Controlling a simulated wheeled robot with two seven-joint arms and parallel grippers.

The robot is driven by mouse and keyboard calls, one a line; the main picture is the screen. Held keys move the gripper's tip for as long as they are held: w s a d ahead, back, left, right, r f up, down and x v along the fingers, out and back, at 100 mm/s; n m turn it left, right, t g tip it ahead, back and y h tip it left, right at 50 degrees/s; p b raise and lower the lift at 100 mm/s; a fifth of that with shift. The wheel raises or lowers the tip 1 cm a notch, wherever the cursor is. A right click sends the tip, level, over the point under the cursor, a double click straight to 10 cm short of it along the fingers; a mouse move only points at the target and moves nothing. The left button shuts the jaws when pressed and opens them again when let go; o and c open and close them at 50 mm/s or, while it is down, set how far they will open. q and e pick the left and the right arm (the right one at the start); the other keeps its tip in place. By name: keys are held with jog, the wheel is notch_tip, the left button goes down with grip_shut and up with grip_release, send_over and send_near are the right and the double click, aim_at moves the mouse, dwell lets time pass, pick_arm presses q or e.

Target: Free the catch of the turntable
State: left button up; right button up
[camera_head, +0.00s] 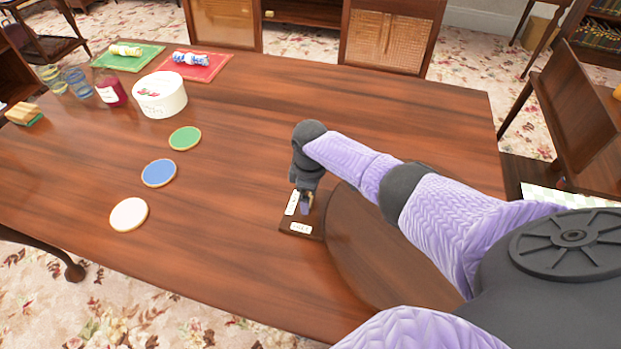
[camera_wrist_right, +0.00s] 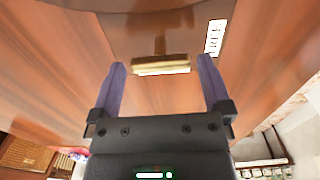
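The turntable (camera_head: 365,262), a round dark wooden disc, lies at the table's near right, partly hidden by my right arm. Beside its left edge is a dark plate with two white labels, one at the front (camera_head: 300,228) and one to the left (camera_head: 292,203). The catch, a brass bar (camera_wrist_right: 161,66) on a stem, shows in the right wrist view. My right gripper (camera_head: 306,203) is over the plate, pointing down. Its purple fingers (camera_wrist_right: 160,62) are open, one on each side of the bar, with gaps visible. I cannot tell whether the bar is at fingertip depth. My left gripper is out of view.
White (camera_head: 129,214), blue (camera_head: 158,173) and green (camera_head: 185,138) discs lie on the table's left half. A white round box (camera_head: 160,95), a red jar, glasses and two mats with rolled items stand farther back. The table's middle is clear.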

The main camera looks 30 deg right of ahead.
notch_tip(320, 180, up, 10)
jog(key=p, duration=0.5)
jog(key=shift+s+f, duration=0.1)
